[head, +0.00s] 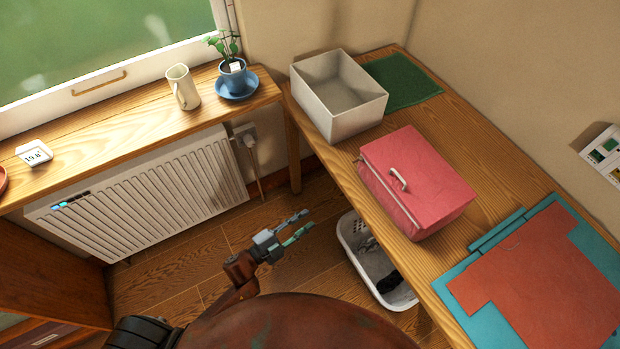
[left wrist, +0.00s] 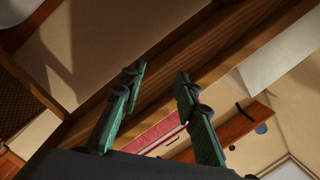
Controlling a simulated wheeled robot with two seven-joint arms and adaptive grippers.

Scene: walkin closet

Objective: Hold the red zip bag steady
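The red zip bag (head: 425,178) sits on the wooden table, its zip along the left edge and a pale pull handle on its top. My left gripper (head: 308,219) is open and empty. It hangs over the floor, left of the table and apart from the bag. In the left wrist view, the two green fingers (left wrist: 160,74) are spread. A pinkish-red strip that looks like the bag (left wrist: 154,136) shows between them, partly hidden. My right gripper is not in view.
A grey open box (head: 350,118) and a green mat (head: 408,82) lie behind the bag. A teal folder (head: 465,290) with a red sheet (head: 545,285) lies in front. A white basket (head: 352,238) stands under the table edge. A radiator (head: 150,195) is at the left.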

